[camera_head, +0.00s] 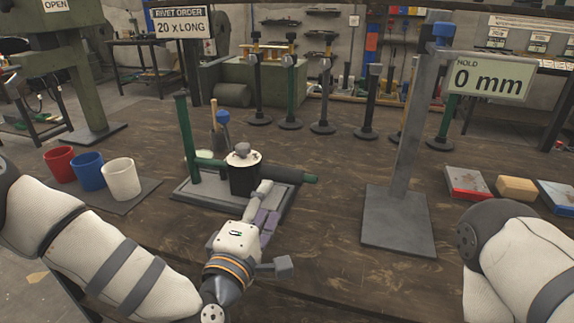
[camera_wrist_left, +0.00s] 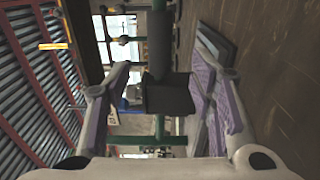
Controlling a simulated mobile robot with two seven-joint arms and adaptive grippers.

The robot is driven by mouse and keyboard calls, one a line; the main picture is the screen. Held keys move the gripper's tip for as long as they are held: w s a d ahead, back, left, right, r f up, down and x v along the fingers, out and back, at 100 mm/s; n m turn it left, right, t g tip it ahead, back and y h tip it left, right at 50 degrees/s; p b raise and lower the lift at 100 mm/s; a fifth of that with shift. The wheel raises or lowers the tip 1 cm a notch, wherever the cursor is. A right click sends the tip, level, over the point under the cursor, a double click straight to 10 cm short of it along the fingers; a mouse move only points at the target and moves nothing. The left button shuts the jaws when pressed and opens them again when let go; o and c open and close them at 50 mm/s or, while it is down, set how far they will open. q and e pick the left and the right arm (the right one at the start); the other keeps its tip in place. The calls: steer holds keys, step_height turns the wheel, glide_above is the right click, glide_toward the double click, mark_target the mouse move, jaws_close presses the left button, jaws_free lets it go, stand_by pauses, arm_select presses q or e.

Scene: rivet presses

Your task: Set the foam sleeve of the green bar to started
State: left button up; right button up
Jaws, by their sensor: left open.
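The green bar (camera_head: 212,162) lies level above a grey base plate (camera_head: 205,199) on the table. My left gripper (camera_head: 262,205) is open in front of the housing. In the left wrist view its fingers (camera_wrist_left: 165,92) stand apart, with the housing between them in the picture; contact cannot be told. My right gripper is out of view.
A green post (camera_head: 187,135) rises from the plate's left. A tall grey stand (camera_head: 398,220) stands right of it. Red, blue and white cups (camera_head: 122,180) are at left. Several posts (camera_head: 290,95) line the back. Boxes (camera_head: 468,184) lie at right. The front table is mostly clear.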

mark_target(279, 179)
arm_select(q)
steer(key=b+x, duration=0.1)
steer(key=x, duration=0.9)
steer(key=shift+f, duration=0.1)
steer(key=shift+w+d, duration=0.15)
steer(key=shift+w, duration=0.2)
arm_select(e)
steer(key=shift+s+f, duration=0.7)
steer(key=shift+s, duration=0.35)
